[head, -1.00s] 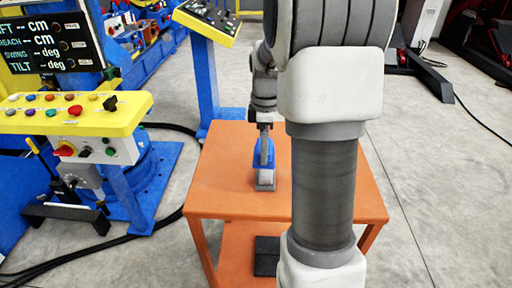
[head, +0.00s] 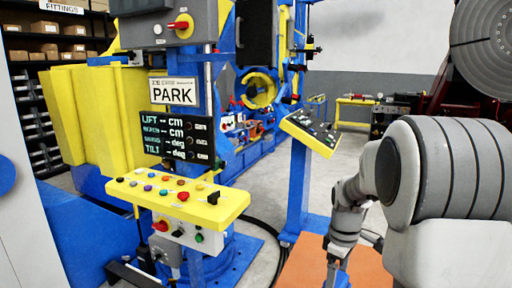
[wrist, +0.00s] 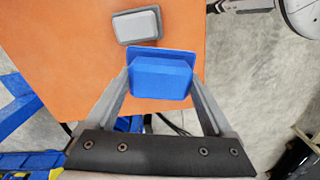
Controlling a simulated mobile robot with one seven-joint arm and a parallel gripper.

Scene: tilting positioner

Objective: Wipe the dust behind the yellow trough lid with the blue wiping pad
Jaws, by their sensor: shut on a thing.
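The blue wiping pad (wrist: 160,77) is a blue block with a wider blue plate at its far edge. In the wrist view it sits between the two fingers of my gripper (wrist: 161,88), which is shut on it. The orange table (wrist: 70,50) is behind it; I cannot tell whether the pad touches it. In the head view, tall yellow ribbed panels (head: 92,105) stand over a blue trough (head: 85,225) at the left; they may include the yellow trough lid. The space behind them is hidden, and I see no dust. My gripper is mostly cut off at the bottom edge.
A grey pad-like block (wrist: 137,25) lies on the orange table beside the blue pad. A yellow control panel (head: 178,198) with buttons juts out in front of the blue machine. A blue pedestal (head: 299,185) carries a second console (head: 310,132). Open floor lies behind the table.

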